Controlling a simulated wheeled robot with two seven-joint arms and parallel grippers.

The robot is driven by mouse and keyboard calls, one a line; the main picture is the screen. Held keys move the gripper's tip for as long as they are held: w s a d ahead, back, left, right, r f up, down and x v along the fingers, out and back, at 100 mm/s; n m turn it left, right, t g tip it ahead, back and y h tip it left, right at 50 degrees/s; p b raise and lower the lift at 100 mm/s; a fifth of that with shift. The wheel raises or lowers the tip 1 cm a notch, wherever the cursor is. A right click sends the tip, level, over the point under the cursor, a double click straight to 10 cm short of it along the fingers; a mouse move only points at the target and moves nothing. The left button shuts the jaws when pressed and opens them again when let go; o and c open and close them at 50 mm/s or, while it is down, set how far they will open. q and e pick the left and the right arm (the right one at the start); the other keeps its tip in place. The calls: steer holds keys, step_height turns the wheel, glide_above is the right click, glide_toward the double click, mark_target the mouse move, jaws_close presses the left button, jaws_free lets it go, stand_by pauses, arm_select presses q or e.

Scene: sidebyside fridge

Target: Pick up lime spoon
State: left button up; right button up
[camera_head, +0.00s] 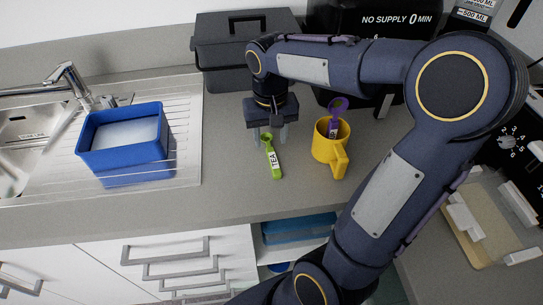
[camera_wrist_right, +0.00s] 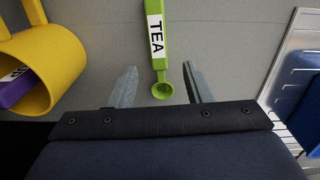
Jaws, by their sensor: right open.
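The lime spoon (camera_head: 273,160) lies on the grey counter with a white TEA label on its handle. Its round bowl end points toward my right gripper. My right gripper (camera_head: 269,138) is open above the bowl end of the spoon. In the right wrist view the lime spoon (camera_wrist_right: 157,45) lies between the two fingers of my right gripper (camera_wrist_right: 160,82), with its bowl near the palm and its handle reaching away. Neither finger appears to touch it. My left gripper is not in view.
A yellow mug (camera_head: 329,146) holding a purple spoon (camera_head: 336,117) stands right of the lime spoon. A blue tub (camera_head: 124,165) sits on the sink drainer to the left. A dark toolbox (camera_head: 222,58) stands behind. The counter front of the spoon is clear.

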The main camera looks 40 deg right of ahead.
mark_target(272, 154)
steer(key=f, duration=0.4)
steer(key=shift+s+a+f, duration=0.1)
steer(key=shift+s+f, duration=0.15)
steer(key=shift+s, duration=0.1)
steer(key=shift+c, duration=0.2)
jaws_close()
